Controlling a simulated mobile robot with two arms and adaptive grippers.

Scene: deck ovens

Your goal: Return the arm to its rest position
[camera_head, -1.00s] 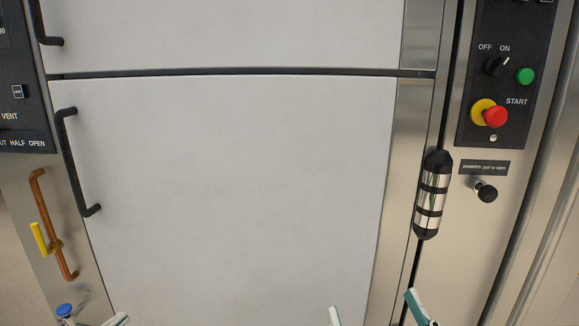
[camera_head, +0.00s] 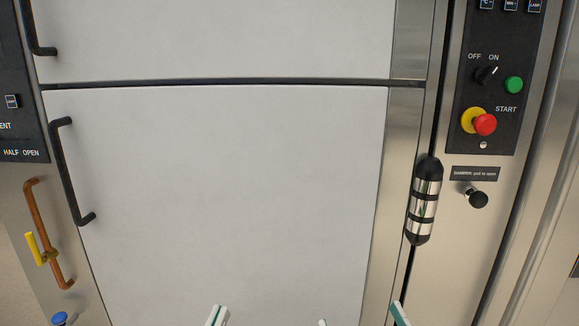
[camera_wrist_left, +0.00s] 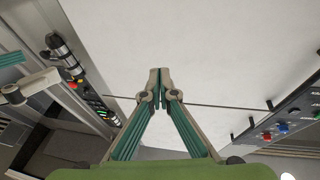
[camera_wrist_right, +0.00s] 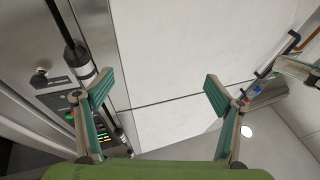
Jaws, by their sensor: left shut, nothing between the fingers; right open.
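My left gripper (camera_head: 217,314) shows at the bottom edge of the head view, in front of the lower white oven door (camera_head: 230,200). In the left wrist view its fingertips (camera_wrist_left: 159,76) meet with nothing between them. My right gripper (camera_head: 361,317) is at the bottom edge, right of the left one, with its two fingertips apart. In the right wrist view its fingers (camera_wrist_right: 160,92) are spread and empty before the white door. Neither gripper visibly touches anything. Most of both arms lies outside the head view.
Black handles (camera_head: 65,170) stand out at the doors' left side. A copper-coloured bar (camera_head: 44,235) with a yellow lever is at far left. On the right are a black-and-chrome cylinder (camera_head: 424,200), a damper knob (camera_head: 476,197) and a control panel (camera_head: 488,85) with a red button.

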